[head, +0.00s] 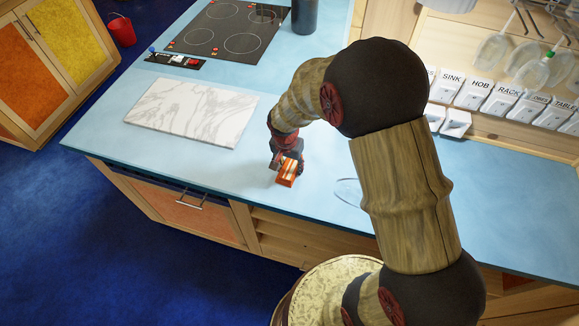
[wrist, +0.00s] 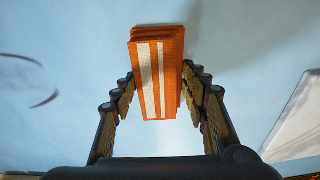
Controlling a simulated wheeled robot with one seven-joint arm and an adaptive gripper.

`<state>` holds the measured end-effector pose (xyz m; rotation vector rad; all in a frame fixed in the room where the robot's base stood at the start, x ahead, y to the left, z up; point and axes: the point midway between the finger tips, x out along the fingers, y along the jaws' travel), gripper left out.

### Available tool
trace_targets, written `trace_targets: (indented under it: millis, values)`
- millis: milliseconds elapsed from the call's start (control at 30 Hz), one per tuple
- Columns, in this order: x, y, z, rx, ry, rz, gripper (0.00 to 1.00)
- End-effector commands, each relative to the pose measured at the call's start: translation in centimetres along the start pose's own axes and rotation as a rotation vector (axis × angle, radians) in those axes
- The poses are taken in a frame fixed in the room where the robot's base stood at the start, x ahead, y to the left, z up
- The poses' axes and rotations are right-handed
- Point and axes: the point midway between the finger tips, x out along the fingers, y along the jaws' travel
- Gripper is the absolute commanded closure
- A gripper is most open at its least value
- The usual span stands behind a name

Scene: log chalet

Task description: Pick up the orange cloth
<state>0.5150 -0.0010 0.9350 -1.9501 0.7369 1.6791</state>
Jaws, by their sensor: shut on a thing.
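The orange cloth (head: 288,172) is a small folded block with white stripes, over the light blue counter near its front edge in the head view. In the wrist view the cloth (wrist: 158,75) sits between the two fingers of my gripper (wrist: 160,92). The fingers touch it on both sides and are shut on it. My gripper (head: 285,163) points down in the head view. I cannot tell for sure whether the cloth touches the counter or is slightly above it.
A white marble board (head: 192,111) lies on the blue counter (head: 235,176), left of my gripper. A black hob (head: 228,32) and a dark canister (head: 304,16) are behind. Labelled white switches (head: 507,96) line the right wall. A thin clear ring (head: 347,191) is to the right.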

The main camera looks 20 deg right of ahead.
Motion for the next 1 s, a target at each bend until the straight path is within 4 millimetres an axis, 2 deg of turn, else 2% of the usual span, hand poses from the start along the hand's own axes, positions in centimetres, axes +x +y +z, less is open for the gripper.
trace_targets:
  millis: [167, 300, 367, 600, 800, 1000]
  values:
    - [-1.2, -0.1, -0.3, 0.001, 0.003, -0.003, 0.71]
    - [-3.2, -0.1, -0.6, 0.001, 0.003, -0.003, 0.71]
    - [-4.4, 0.3, 0.1, -0.001, 0.003, -0.003, 0.71]
    - [-10.4, 2.1, 3.6, -0.003, 0.003, -0.004, 0.71]
    - [-12.6, 3.9, 7.4, -0.003, 0.002, -0.002, 0.71]
    - [-14.1, 4.9, 9.8, -0.002, 0.002, -0.002, 0.71]
